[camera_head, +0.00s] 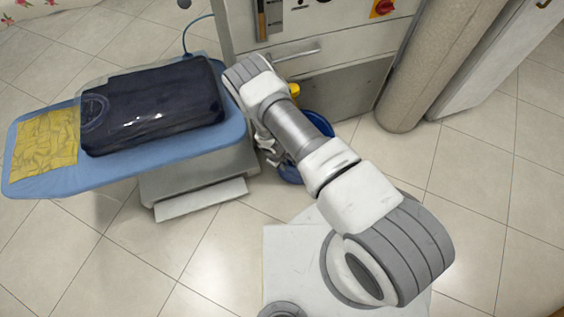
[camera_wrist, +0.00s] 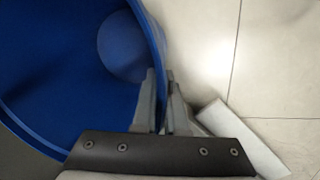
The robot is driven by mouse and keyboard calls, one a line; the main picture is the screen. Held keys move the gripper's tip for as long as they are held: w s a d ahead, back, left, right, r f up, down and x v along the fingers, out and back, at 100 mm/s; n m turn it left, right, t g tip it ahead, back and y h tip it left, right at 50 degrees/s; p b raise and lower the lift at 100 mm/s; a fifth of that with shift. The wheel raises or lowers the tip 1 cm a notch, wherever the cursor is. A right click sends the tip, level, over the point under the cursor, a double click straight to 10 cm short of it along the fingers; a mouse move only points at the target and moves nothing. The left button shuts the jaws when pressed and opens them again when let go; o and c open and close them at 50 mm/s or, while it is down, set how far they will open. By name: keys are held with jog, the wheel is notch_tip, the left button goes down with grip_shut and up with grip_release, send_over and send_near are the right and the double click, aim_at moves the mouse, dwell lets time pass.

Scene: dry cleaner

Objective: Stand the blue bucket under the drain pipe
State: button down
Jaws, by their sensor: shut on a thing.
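The blue bucket (camera_head: 319,124) shows in the head view beside the front of the machine, mostly hidden behind my arm. In the wrist view I look into the open bucket (camera_wrist: 55,75), which fills the left half. My gripper (camera_wrist: 162,85) is shut on the bucket's rim, one finger inside the wall and one outside. In the head view my gripper is largely hidden by the arm. A yellow piece (camera_head: 294,90) shows at the machine front just above the bucket; I cannot tell whether it is the drain pipe. I cannot tell whether the bucket touches the floor.
A blue ironing board (camera_head: 120,170) with a dark packed garment (camera_head: 155,105) and a yellow cloth (camera_head: 45,143) stands at left. The machine (camera_head: 345,55) is behind the bucket. A thick beige column (camera_head: 430,75) stands to the right. Tiled floor (camera_head: 480,180) is clear at right.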

jog(key=shift+w+f, duration=0.2)
jog(key=shift+f, duration=0.2)
jog(key=shift+s, duration=0.1)
jog(key=c, duration=1.4)
grip_release()
jog(key=shift+f, duration=0.15)
jog(key=o, duration=0.4)
jog(key=shift+o, duration=0.2)
